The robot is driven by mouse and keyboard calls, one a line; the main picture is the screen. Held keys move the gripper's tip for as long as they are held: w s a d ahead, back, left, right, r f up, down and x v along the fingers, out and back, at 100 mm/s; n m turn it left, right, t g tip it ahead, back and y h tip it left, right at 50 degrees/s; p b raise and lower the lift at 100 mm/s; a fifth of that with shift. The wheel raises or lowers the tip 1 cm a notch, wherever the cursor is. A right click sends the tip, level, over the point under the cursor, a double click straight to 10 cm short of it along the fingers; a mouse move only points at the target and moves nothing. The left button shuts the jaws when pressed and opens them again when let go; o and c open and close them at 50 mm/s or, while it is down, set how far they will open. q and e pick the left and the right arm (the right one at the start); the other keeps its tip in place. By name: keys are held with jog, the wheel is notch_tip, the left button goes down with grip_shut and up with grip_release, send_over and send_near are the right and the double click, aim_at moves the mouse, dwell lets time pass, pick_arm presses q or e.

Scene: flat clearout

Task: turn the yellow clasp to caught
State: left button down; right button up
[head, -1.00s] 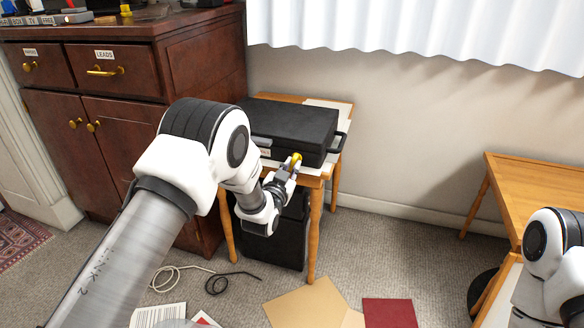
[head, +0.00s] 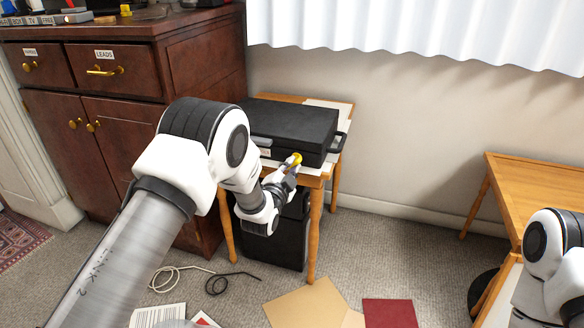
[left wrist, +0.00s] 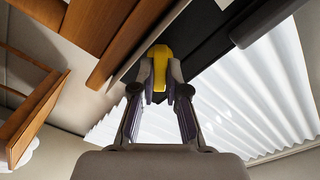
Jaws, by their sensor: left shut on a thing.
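A black case (head: 292,128) lies closed on a small wooden side table (head: 318,182). The yellow clasp (head: 297,158) is on the front face of the case, near its right end. In the left wrist view the clasp (left wrist: 160,66) sits between my fingertips, with the dark case behind it. My left gripper (head: 291,166) is shut on the clasp, and it shows in the left wrist view (left wrist: 160,84). The fingers hide part of the clasp, and I cannot tell whether it is caught. My right gripper is out of view; only part of that arm shows at the right edge.
A dark wooden cabinet (head: 204,90) stands left of the table. A black box (head: 290,240) stands under the table. Cables (head: 228,284), a tan folder (head: 308,303) and a red folder (head: 389,313) lie on the carpet. Another wooden table (head: 535,185) is at the right.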

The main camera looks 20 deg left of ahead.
pick_arm(q)
jog(key=m, duration=0.7)
jog(key=c, duration=1.5)
grip_release()
jog(key=shift+m, duration=0.4)
jog(key=shift+c, duration=0.2)
jog(key=o, duration=0.5)
jog(key=shift+s, duration=0.1)
jog(key=s+p, duration=0.1)
jog(key=s, duration=0.5)
jog(key=shift+s+a+p, duration=0.2)
jog(key=shift+s+p, duration=0.1)
jog(key=shift+s, duration=0.1)
